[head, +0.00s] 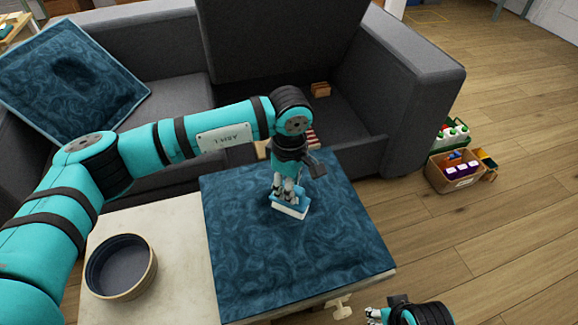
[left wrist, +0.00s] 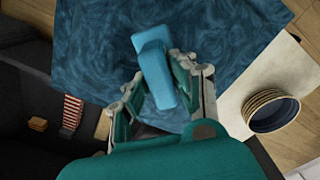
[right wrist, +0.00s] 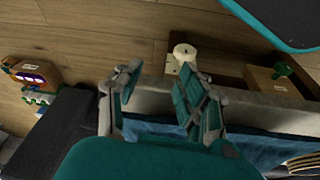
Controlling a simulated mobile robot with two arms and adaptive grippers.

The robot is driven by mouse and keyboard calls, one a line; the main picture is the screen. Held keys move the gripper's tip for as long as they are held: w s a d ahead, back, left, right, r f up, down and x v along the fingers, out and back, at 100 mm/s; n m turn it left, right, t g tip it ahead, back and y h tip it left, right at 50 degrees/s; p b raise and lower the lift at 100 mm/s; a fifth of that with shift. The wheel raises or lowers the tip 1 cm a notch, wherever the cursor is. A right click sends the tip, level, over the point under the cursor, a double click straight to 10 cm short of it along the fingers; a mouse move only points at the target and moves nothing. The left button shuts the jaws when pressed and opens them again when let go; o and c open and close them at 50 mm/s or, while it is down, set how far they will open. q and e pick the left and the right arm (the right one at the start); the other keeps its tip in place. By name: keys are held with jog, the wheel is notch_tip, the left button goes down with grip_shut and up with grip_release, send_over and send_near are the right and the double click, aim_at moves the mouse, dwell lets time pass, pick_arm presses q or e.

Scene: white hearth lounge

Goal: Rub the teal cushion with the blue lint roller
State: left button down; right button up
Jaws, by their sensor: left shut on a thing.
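The teal cushion (head: 340,245) lies flat on a pale table, its swirled face up. It fills much of the left wrist view (left wrist: 95,45). My left gripper (head: 288,188) is shut on the blue lint roller (head: 290,210), over the middle of the cushion. The roller's blue body also shows between the fingers in the left wrist view (left wrist: 154,70). Its pale underside is at or very near the fabric; I cannot tell whether it touches. My right gripper (right wrist: 160,72) is open and empty, low beyond the table's edge.
A round dark-lined bowl (head: 150,262) stands on the table's bare left part (head: 180,225). A grey sofa (head: 425,75) stands behind, with another teal cushion (head: 95,95) leaning at its left. A basket of bottles (head: 455,172) is on the floor at right. Open floor lies right of the table.

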pick_arm(q)
jog(key=shift+s+r, duration=0.15)
jog(key=shift+r, duration=0.1)
jog(key=shift+r+p, duration=0.3)
jog(key=shift+r, duration=0.55)
jog(key=shift+r+p, duration=0.75)
jog(key=shift+r, duration=1.05)
pick_arm(e)
notch_tip(320, 180, down, 10)
jog(key=s, duration=0.1)
jog(key=shift+a+g, duration=0.25)
jog(key=shift+g, duration=0.05)
